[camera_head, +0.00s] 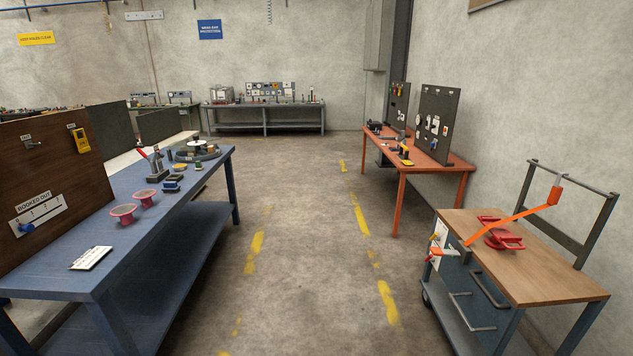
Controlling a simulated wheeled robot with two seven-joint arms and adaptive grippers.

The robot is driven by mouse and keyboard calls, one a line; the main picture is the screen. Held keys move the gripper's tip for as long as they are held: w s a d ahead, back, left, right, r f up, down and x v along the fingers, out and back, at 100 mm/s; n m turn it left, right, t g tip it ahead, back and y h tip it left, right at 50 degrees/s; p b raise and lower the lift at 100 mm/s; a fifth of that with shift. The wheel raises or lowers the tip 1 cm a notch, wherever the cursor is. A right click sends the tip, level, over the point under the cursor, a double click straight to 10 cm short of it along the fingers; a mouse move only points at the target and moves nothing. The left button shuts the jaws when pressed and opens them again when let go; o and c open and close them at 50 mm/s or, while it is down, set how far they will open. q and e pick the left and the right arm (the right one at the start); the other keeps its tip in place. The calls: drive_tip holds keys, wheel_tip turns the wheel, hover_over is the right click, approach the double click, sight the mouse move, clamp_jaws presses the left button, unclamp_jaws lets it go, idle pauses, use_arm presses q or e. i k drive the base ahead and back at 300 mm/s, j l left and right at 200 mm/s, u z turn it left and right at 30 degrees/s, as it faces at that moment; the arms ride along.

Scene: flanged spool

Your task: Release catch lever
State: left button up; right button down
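Neither of my grippers is in view. A wood-topped cart (545,259) stands at the right. A long orange bar (508,224) slants up over its top from the left edge to an orange block (555,193) at the rear frame. At the cart's left end, a white panel (439,240) carries small coloured parts, including an orange lever-like piece (440,252). I cannot tell for sure which part is the catch lever. A red flanged piece with handles (497,233) sits on the cart top, partly behind the bar.
A blue bench (150,245) at the left holds two pink flanged spools (123,213), a white card (91,258) and small tools. An orange table (440,167) with dark boards stands beyond the cart. A grey bench (265,106) is at the back wall. The floor between is clear.

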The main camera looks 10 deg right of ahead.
sight(434, 236)
drive_tip(key=i, duration=1.05)
drive_tip(key=z, duration=0.4)
